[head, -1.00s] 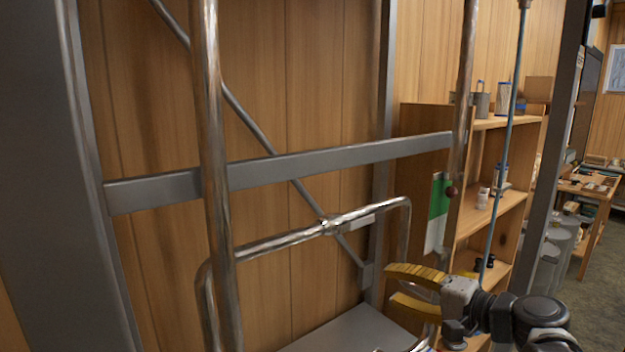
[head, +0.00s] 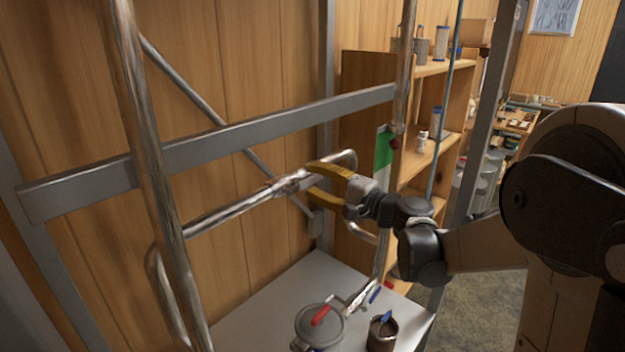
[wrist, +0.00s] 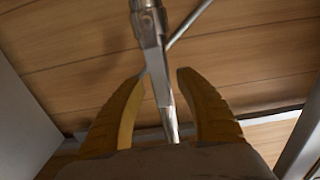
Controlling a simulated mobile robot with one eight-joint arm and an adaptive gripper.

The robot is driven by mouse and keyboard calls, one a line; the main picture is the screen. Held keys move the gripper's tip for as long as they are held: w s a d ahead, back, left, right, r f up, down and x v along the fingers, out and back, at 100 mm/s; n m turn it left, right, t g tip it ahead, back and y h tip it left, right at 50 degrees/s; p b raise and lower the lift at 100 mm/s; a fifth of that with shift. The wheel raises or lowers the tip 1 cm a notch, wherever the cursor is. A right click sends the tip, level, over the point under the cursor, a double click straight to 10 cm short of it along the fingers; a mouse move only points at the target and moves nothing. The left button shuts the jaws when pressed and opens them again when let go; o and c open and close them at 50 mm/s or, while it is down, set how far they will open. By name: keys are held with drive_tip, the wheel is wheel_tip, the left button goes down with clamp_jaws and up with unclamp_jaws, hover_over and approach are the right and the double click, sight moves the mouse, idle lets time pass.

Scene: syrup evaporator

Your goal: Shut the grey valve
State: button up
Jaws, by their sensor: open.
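The grey valve (head: 290,182) sits on a shiny horizontal pipe (head: 225,213) in front of the wood wall. In the wrist view the valve (wrist: 146,22) is at the top, and its flat grey lever (wrist: 156,62) runs down along the pipe. My gripper (head: 308,180) has yellow fingers and is at the right of the valve body. In the wrist view my gripper (wrist: 163,74) is open, with the lever and pipe between its fingers. I cannot tell whether either finger touches the lever. In the head view the gripper hides most of the lever.
A grey crossbar (head: 250,134) and an upright pipe (head: 150,150) stand nearby. Below are a grey surface (head: 265,300), a lidded pot (head: 320,325), a red-handled valve (head: 320,315) and a brown cup (head: 383,335). A wooden shelf (head: 425,160) stands at the right.

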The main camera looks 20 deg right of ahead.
drive_tip(key=shift+w+a, duration=0.1)
drive_tip(key=shift+w, duration=0.05)
clamp_jaws()
